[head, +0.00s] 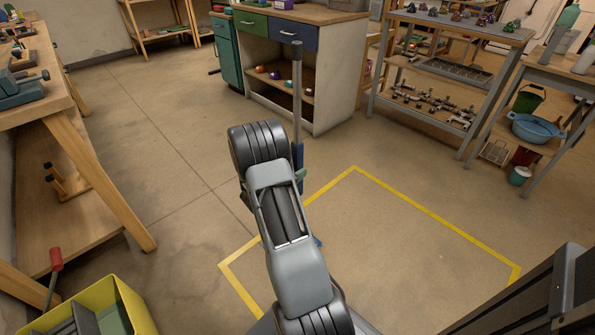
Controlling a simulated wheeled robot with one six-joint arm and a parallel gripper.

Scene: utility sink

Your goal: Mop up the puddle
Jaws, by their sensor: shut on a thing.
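A mop with a long grey pole (297,90) stands nearly upright just behind my arm. Its lower shaft is blue, and a small blue piece low down (318,242) shows at the arm's right edge. The mop's head is mostly hidden. My gripper (299,177) is almost wholly hidden behind my arm; only a small part seems to show beside the pole, and it is shut on the mop. I cannot make out a clear puddle; the floor has some darker patches (185,238), and my arm hides part of it.
Yellow tape (435,215) outlines a bare floor area. A cabinet (325,90), a metal shelf (450,28) and a rack with a blue basin (537,128) line the back and right.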

